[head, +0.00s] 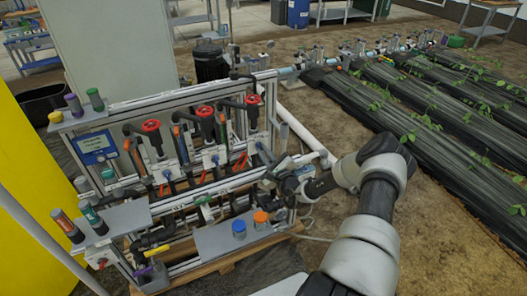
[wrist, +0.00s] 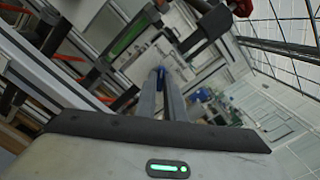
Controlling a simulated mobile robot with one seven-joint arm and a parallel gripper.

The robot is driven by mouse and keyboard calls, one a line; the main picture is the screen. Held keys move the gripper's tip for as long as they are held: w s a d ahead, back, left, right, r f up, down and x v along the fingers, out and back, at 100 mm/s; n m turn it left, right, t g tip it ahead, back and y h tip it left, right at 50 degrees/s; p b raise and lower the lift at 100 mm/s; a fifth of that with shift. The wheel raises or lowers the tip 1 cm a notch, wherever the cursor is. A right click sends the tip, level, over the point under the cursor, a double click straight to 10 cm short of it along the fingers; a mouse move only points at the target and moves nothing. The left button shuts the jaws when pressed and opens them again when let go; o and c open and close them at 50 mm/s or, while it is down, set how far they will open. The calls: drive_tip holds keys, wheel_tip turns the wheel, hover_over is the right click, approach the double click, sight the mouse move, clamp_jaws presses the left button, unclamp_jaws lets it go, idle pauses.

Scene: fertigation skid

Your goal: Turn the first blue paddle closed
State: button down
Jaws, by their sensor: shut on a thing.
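My gripper (head: 280,178) is at the right end of the skid frame (head: 222,181), low among the pipes. In the wrist view its two fingers (wrist: 161,80) are close together, with a small blue piece between their tips. This looks like the blue paddle (wrist: 158,71); only a bit of it shows, so its angle cannot be told. In the head view my gripper and the pipework hide the paddle.
Several red handwheels (head: 151,126) stand along the skid. A white pipe (head: 300,133) runs behind my gripper. Planted beds (head: 420,125) lie to the right.

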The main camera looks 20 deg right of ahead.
drive_tip(key=m+p, duration=0.1)
drive_tip(key=m, duration=0.2)
drive_tip(key=shift+m, duration=0.4)
drive_tip(key=shift+m+p, duration=0.45)
drive_tip(key=shift+m, duration=1.45)
drive_tip(key=c, duration=1.8)
unclamp_jaws()
drive_tip(key=shift+c, duration=0.2)
drive_tip(key=s+p, duration=0.2)
drive_tip(key=s, duration=1.5)
drive_tip(key=shift+s+d, duration=0.25)
drive_tip(key=shift+d, duration=0.05)
